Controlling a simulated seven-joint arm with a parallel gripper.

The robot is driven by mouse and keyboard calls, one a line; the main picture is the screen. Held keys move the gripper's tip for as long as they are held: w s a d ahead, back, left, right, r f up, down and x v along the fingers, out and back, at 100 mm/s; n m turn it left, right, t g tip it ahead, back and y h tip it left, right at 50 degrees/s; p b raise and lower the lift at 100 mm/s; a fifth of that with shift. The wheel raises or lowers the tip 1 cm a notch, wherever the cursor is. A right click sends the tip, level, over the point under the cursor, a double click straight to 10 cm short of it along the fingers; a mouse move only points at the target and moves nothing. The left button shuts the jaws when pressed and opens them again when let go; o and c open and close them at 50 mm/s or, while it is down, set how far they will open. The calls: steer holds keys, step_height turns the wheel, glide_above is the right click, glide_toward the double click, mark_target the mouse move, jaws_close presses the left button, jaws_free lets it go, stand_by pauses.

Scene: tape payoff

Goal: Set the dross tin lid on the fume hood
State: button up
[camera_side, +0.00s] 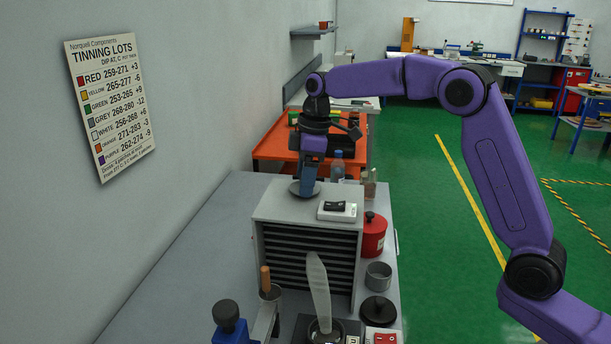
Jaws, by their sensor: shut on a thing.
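The fume hood (308,259) is a grey box with dark slats on its front, standing on the bench. My gripper (306,186) points down over the back left part of its top. It is shut on a round grey lid (294,189), which I take to be the dross tin lid. The lid is at or just above the hood's top; I cannot tell whether it touches. The gripper hides part of the lid. An open grey tin (378,276) stands on the bench to the right of the hood.
A white switch box (337,211) sits on the hood's top, to the right of the lid. A red can (373,236) and a black knobbed disc (377,310) stand on the bench to the right. Bottles and an orange table (275,149) are behind. The bench left of the hood is clear.

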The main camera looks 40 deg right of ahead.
steer(key=shift+f, duration=0.3)
steer(key=o, duration=1.1)
steer(key=shift+r, duration=3.45)
